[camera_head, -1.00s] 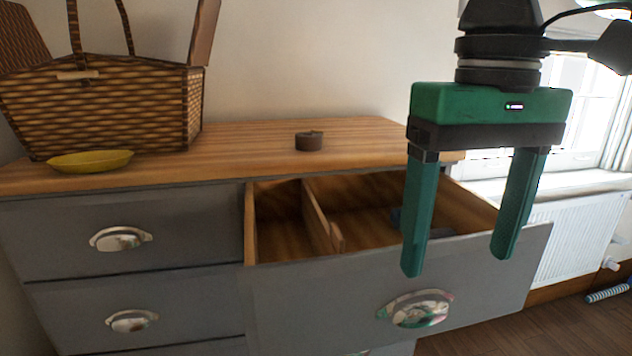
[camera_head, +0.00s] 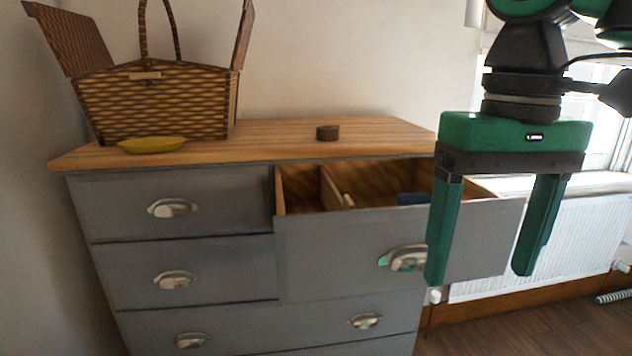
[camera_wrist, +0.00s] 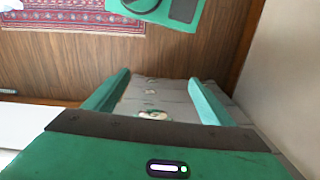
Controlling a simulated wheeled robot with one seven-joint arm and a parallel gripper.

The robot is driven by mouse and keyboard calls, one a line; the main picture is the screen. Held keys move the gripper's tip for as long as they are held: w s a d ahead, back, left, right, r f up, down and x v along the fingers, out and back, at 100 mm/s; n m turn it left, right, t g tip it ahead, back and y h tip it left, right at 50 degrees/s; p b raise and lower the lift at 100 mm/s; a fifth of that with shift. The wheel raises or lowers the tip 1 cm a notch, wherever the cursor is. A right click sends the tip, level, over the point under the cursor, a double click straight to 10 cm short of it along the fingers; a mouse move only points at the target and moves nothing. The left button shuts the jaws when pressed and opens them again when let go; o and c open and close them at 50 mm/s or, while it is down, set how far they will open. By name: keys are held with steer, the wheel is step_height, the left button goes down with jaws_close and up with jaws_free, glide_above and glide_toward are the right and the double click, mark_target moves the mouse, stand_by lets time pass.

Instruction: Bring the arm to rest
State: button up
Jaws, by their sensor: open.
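My gripper (camera_head: 482,272) hangs fingers down at the right of the head view, in front of the open drawer's right part. It is open, with nothing between its two green fingers. The wrist view also shows my gripper (camera_wrist: 158,92), with a grey surface and a blurred metal handle beyond its fingers. The open drawer (camera_head: 330,240) is pulled out of the grey dresser (camera_head: 105,210). Something dark blue (camera_head: 412,198) lies in its right compartment, mostly hidden by the drawer front.
A wicker basket (camera_head: 150,105) with raised lids, a yellow dish (camera_head: 152,145) and a small brown round pot (camera_head: 328,132) stand on the wooden top. A radiator (camera_head: 560,240) and window are at right. A patterned rug (camera_wrist: 70,18) lies on the wooden floor.

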steer(key=w+d+f+m, duration=0.3)
steer(key=d+f+m, duration=0.1)
steer(key=d+f, duration=0.8)
steer(key=s+d+f+m, duration=0.3)
steer(key=s+d+f, duration=0.3)
steer(key=d+f, duration=0.5)
steer(key=shift+f+m, duration=0.3)
steer(key=shift+f, duration=0.1)
steer(key=shift+w+d+f, duration=0.1)
steer(key=shift+w+f, duration=0.1)
steer(key=shift+w, duration=0.35)
